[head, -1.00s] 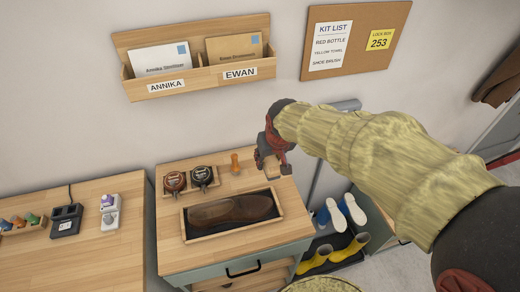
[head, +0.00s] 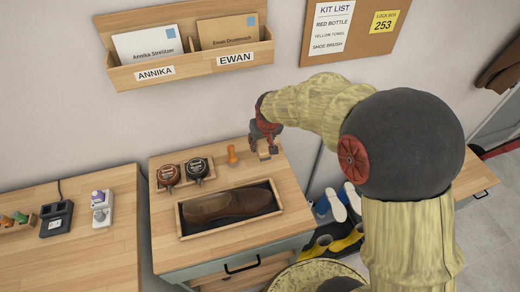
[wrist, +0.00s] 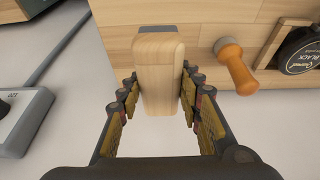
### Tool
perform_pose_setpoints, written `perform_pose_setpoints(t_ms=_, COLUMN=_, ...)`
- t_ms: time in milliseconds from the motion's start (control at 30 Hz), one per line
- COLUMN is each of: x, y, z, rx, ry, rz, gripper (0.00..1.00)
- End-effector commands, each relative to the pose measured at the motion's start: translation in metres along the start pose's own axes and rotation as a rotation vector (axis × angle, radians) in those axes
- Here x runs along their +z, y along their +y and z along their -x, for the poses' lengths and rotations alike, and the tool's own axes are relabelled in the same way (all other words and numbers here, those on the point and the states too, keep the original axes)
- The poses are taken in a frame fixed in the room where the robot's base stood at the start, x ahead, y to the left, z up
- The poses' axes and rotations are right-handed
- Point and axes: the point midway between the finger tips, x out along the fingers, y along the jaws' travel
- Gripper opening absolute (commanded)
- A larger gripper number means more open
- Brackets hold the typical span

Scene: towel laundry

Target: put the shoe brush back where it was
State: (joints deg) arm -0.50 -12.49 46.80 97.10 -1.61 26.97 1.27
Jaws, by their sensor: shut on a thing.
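The shoe brush (wrist: 159,75) is a pale wooden block in the wrist view, between the two fingers of my gripper (wrist: 160,100). In the head view, my gripper (head: 264,148) points down at the back right of the shoe cabinet's top (head: 277,172), with the brush (head: 265,155) small beneath it. My gripper is shut on the brush.
Polish tins (head: 169,174) sit in a small holder further left. A brown shoe (head: 228,205) lies in a tray (head: 208,233) in front. Shoes and boots (head: 347,240) are on the right.

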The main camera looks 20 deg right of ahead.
Motion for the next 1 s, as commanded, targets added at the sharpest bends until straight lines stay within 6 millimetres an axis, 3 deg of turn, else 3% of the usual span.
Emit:
perform_pose_setpoints(t_ms=333, x=-0.009, y=0.001, z=-0.028, rx=0.0, ry=0.0, rz=-0.001, gripper=0.12)
perform_pose_setpoints(t_ms=533, x=0.002, y=0.001, z=-0.055, rx=0.0, ry=0.0, rz=0.0, gripper=0.12)
perform_pose_setpoints(t_ms=933, x=0.003, y=0.001, z=-0.058, rx=0.0, ry=0.001, rz=0.0, gripper=0.12)
perform_pose_setpoints(t_ms=967, x=0.003, y=0.001, z=-0.059, rx=0.0, ry=0.001, rz=0.0, gripper=0.36)
perform_pose_setpoints(t_ms=1000, x=0.003, y=0.001, z=-0.058, rx=0.0, ry=0.001, rz=0.0, gripper=0.38)
